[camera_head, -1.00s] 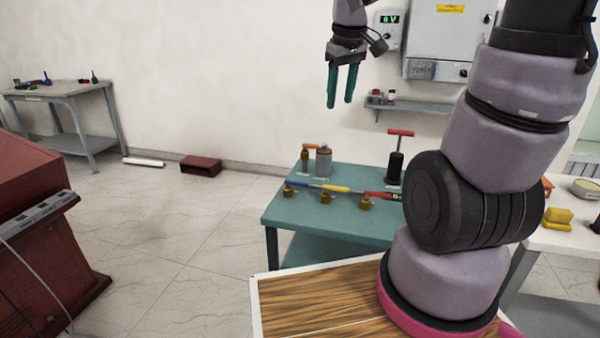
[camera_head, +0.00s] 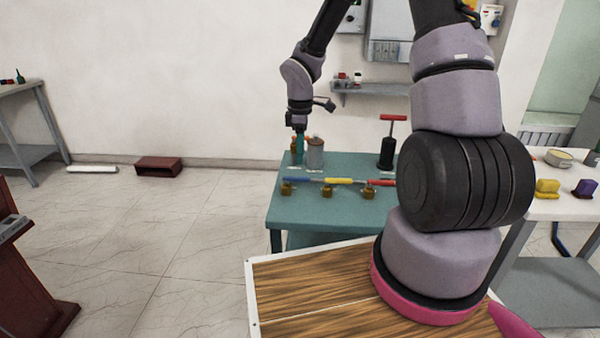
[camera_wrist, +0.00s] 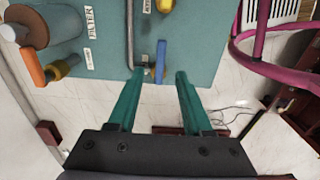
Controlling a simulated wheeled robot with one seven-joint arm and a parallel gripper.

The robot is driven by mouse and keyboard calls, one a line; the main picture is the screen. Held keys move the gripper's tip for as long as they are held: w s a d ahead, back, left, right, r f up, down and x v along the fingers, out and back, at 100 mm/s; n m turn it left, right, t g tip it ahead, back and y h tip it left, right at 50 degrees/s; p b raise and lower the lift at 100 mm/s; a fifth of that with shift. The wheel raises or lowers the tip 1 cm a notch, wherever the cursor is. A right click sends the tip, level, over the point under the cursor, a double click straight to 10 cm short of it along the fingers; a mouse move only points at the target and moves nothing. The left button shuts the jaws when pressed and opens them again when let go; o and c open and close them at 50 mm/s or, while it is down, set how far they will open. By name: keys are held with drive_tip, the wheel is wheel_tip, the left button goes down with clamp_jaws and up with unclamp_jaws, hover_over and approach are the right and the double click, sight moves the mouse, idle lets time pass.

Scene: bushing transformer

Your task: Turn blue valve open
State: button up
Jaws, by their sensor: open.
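The blue valve has a blue lever handle (camera_head: 294,180) on a brass body (camera_head: 287,189) at the left end of the pipe on the teal table (camera_head: 335,215). In the wrist view the blue handle (camera_wrist: 160,62) points toward me, seen in the gap between my fingertips. My gripper (camera_head: 298,148) points down above the left part of the table; in the wrist view its two teal fingers (camera_wrist: 158,76) are apart and empty. I cannot tell how far the fingertips are above the handle.
A yellow lever (camera_head: 338,181) and a red lever (camera_head: 380,183) sit to the right on the same pipe. A grey canister (camera_head: 315,153) stands behind. A black cylinder with a red T-handle (camera_head: 388,148) is at the back right.

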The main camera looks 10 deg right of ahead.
sight(301, 177)
wheel_tip(301, 177, down, 7)
drive_tip(key=shift+f, duration=0.1)
idle(0.3)
clamp_jaws()
idle(1.3)
